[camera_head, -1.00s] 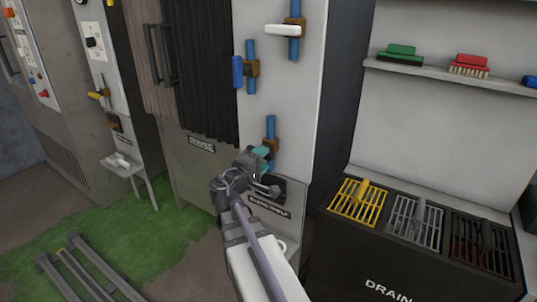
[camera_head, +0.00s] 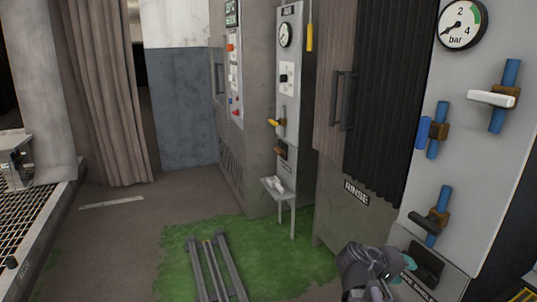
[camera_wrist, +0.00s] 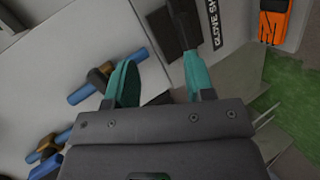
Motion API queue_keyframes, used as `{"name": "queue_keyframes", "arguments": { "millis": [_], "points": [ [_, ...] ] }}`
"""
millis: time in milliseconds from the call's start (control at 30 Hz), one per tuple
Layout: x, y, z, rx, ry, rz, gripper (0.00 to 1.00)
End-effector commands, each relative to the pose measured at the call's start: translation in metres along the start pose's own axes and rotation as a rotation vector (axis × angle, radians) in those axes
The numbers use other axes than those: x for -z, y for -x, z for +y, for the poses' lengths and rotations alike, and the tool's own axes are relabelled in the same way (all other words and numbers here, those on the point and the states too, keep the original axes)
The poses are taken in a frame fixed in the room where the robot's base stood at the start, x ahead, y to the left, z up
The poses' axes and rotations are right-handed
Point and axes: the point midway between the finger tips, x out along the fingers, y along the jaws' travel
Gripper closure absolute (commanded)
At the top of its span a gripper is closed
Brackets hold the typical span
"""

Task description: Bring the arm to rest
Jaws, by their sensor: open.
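My gripper (camera_head: 398,270) shows at the bottom right of the head view, in front of the grey valve panel and close to its dark lower shelf (camera_head: 428,262). In the wrist view its two teal fingers stand apart with nothing held between them, so my gripper (camera_wrist: 160,62) is open. I cannot tell the exact gap between fingers and panel. Most of my arm is outside the head view.
The panel carries a black-handled valve (camera_head: 430,222), a blue-handled valve (camera_head: 437,132), a white-handled valve (camera_head: 492,98) and a gauge (camera_head: 463,24). The rinse cabinet (camera_head: 345,205) stands left of it. A metal rail frame (camera_head: 217,268) lies on green floor. Brown floor further left is mostly clear.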

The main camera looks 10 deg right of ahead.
Motion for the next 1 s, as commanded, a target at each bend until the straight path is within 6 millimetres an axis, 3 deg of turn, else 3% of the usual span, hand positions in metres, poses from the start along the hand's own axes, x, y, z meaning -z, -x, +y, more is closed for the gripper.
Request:
{"name": "queue_keyframes", "arguments": {
  "millis": [100, 200, 400, 467, 500, 667, 1000],
  "points": [
    [-0.013, 0.028, -0.069, 0.361, -0.055, -0.084, 0.51],
    [-0.018, 0.066, -0.118, 0.638, -0.058, -0.136, 0.51],
    [-0.025, 0.157, -0.184, 1.072, 0.012, -0.177, 0.51],
    [-0.024, 0.184, -0.193, 1.099, 0.065, -0.142, 0.51],
    [-0.019, 0.194, -0.162, 1.094, 0.053, -0.149, 0.51],
    [-0.010, 0.219, -0.109, 1.092, 0.049, -0.150, 0.51],
    [0.012, 0.287, 0.026, 1.089, 0.047, -0.149, 0.51]
  ]
}}
